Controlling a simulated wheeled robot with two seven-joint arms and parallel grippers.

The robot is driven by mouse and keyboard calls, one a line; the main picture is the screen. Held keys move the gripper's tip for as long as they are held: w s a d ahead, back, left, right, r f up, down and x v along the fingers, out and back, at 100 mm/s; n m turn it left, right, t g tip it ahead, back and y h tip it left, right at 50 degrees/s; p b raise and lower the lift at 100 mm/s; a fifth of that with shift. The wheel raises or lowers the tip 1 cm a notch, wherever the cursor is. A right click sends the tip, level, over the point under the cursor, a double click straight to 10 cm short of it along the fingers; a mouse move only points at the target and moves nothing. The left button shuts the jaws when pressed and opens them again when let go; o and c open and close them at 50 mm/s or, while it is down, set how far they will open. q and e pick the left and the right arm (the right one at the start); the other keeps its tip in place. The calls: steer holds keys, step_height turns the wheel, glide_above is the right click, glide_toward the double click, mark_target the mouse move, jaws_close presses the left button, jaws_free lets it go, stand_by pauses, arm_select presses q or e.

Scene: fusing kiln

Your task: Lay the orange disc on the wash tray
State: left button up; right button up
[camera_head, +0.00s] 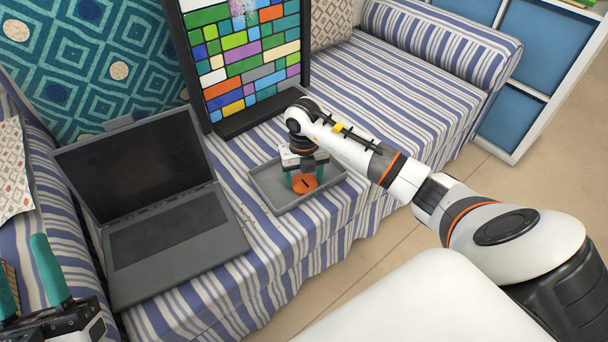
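The orange disc (305,185) is flat, with a dark mark in its middle. It lies over the grey wash tray (274,199), within the tray's rim; I cannot tell if it rests on the tray floor or hangs just above it. My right gripper (306,181) points down at the tray, with its teal fingers at opposite sides of the disc. I cannot tell whether the fingers press on its edges or stand slightly apart from them. My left gripper (30,284) is at the bottom left corner, its teal fingers spread, with nothing seen between them.
The tray sits on a striped sofa seat (374,88). An open grey laptop (180,222) stands left of it. A colourful tiled panel (244,50) in a dark frame stands behind. Free seat lies at the back right, beyond my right arm. A white shelf with blue bins (546,45) is farther right.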

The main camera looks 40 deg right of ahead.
steer(key=o, duration=0.3)
